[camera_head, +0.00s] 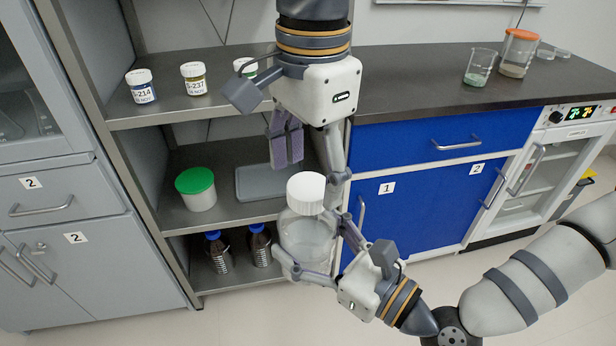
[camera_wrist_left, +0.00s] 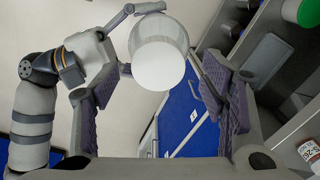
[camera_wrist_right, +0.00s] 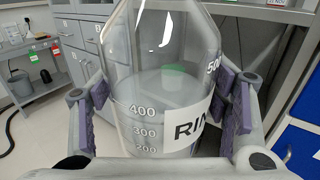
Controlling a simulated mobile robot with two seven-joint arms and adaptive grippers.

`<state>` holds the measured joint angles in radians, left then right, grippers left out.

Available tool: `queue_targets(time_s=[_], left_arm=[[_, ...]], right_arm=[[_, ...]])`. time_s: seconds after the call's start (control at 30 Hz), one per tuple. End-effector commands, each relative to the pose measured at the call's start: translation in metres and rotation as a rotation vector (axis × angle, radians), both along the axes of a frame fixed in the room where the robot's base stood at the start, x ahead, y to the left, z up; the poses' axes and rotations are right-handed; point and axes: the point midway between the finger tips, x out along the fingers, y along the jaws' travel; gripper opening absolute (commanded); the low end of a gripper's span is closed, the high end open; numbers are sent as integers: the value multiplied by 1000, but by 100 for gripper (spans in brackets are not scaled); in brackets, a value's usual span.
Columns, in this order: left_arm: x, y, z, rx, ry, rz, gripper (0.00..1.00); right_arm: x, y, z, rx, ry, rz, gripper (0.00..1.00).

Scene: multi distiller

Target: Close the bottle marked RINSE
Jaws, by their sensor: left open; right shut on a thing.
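A clear bottle (camera_head: 306,238) with a white cap (camera_head: 306,193) on its top stands in the air in front of the shelf. In the left wrist view the cap (camera_wrist_left: 159,66) lies between the open fingers, farther off. Whether the cap is tight cannot be told.
Behind is a shelf with small jars (camera_head: 142,86), a green-lidded tub (camera_head: 196,188), a grey tray (camera_head: 262,182) and dark blue-capped bottles (camera_head: 218,252). A blue cabinet (camera_head: 420,200) stands right of it. A beaker (camera_head: 480,68) and an orange-lidded jar (camera_head: 518,53) are on the counter.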

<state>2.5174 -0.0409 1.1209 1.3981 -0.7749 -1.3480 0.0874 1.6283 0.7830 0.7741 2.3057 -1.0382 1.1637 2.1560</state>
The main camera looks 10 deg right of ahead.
Motion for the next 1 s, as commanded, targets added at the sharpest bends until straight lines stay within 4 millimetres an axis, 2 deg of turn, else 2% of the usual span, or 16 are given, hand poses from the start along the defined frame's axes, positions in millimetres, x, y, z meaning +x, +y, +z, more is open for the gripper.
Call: queue_targets(time_s=[0.03,0.2,0.4,0.6,1.0], left_arm=[[0,-1,14,-3,-7,2,66],[-1,-1,55,-2,-7,3,66],[-2,-2,89,-1,-4,2,66],[-3,-2,99,0,-2,-1,66],[-2,-1,99,-1,0,1,66]], right_arm=[[0,0,3,2,-6,0,0],[0,0,3,3,-7,0,0],[0,0,3,2,-6,0,0],[0,0,3,2,-6,0,0],[0,0,3,2,-6,0,0]])
